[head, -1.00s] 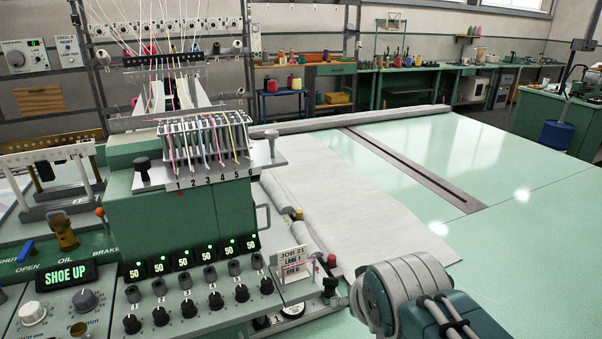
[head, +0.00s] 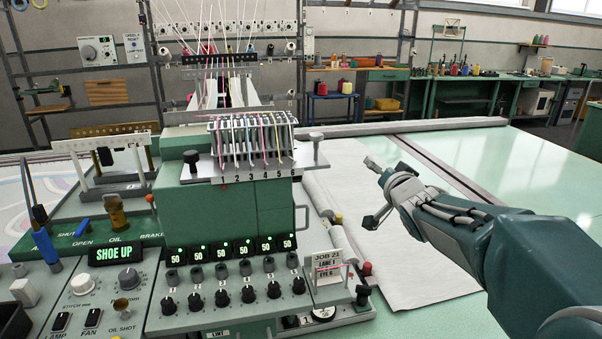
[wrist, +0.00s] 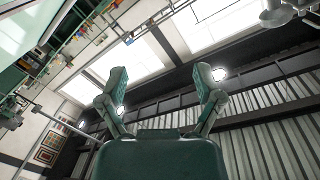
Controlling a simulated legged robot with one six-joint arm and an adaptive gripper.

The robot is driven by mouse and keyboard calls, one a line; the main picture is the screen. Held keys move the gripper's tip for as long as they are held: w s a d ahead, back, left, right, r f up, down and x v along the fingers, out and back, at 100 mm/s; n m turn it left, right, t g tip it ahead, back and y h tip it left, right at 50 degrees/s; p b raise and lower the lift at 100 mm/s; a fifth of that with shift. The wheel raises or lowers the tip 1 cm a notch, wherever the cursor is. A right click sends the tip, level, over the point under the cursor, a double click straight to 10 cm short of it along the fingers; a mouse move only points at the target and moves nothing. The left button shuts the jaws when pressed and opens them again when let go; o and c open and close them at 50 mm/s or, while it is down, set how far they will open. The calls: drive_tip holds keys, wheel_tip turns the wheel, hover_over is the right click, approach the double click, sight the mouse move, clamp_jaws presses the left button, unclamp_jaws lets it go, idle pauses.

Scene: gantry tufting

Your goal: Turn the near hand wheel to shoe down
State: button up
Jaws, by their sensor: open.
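The green tufting machine head (head: 215,212) stands left of centre in the head view. Its lit display (head: 116,253) reads SHOE UP. No part in view can be made out for certain as the near hand wheel. A small round black and white part (head: 322,314) shows low on the machine below the JOB 21 card (head: 328,266); I cannot tell what it is. My gripper (head: 371,193) is open and empty, raised right of the machine over the white cloth. In the wrist view its two fingers (wrist: 163,88) are spread against the ceiling and windows, with nothing between them.
Black knobs (head: 221,299) and small readouts line the machine front. A black knob post (head: 362,294) and red knob (head: 367,269) stand at its right. White cloth (head: 400,262) lies on the pale green table, whose right side is clear. Threads run up behind the machine.

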drive_tip(key=w+a+f+n+y, duration=0.2)
drive_tip(key=w+a+f+y, duration=0.2)
drive_tip(key=w+a+y, duration=0.4)
wheel_tip(320, 180, down, 6)
drive_tip(key=s+a+f+n+g+y, duration=0.1)
drive_tip(key=s+n+g+y, duration=0.1)
drive_tip(key=g+y, duration=0.65)
drive_tip(key=shift+t+y, duration=0.35)
drive_tip(key=shift+t, duration=0.1)
drive_tip(key=x, duration=1.1)
drive_tip(key=shift+a+r, duration=0.15)
drive_tip(key=shift+r, duration=0.05)
drive_tip(key=shift+c, duration=0.3)
drive_tip(key=shift+s, duration=0.1)
drive_tip(key=c, duration=0.8)
